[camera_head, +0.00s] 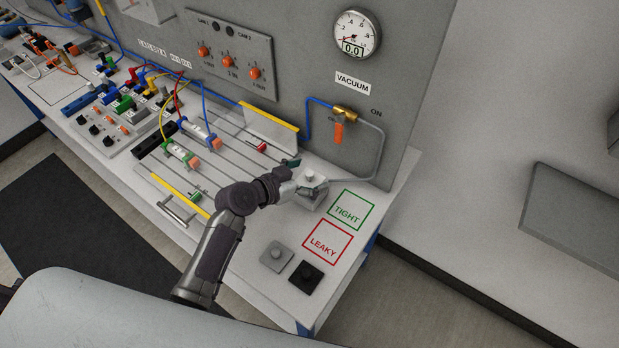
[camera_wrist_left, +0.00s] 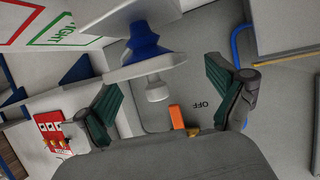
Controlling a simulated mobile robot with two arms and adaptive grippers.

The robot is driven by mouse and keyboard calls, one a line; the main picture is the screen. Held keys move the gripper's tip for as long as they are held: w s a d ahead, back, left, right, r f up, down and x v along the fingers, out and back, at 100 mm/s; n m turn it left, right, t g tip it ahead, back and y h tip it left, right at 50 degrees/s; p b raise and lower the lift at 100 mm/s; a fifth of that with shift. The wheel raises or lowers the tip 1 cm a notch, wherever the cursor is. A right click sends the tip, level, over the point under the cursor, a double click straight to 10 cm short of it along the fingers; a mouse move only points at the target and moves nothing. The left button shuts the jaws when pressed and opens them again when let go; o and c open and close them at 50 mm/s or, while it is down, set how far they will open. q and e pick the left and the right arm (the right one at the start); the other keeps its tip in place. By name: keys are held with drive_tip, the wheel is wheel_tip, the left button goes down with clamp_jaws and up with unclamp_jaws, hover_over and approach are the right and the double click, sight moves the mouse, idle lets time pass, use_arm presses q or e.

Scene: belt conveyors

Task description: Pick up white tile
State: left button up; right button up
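The white tile (camera_head: 310,181) has a round knob on top and sits at the right end of the bench, below the vacuum gauge. In the left wrist view, which looks upside down, the white tile (camera_wrist_left: 143,71) rests on a blue suction cup (camera_wrist_left: 145,45) over a pale block. Its knob (camera_wrist_left: 157,90) points away from the cup. My left gripper (camera_head: 298,177) is beside the tile in the head view, partly covering its left side. In the wrist view its green-padded fingers (camera_wrist_left: 164,82) are spread apart, with the knob between them and clear gaps. My right gripper is not in view.
Green TIGHT (camera_head: 349,210) and red LEAKY (camera_head: 324,244) outlines lie empty on the bench. A grey tile (camera_head: 276,256) and a black tile (camera_head: 305,277) stand in front. An orange valve handle (camera_head: 338,133) and hose are on the panel (camera_head: 410,70) behind. Pneumatic cylinders (camera_head: 182,153) lie left.

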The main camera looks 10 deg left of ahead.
use_arm(q)
drive_tip(key=c, duration=1.2)
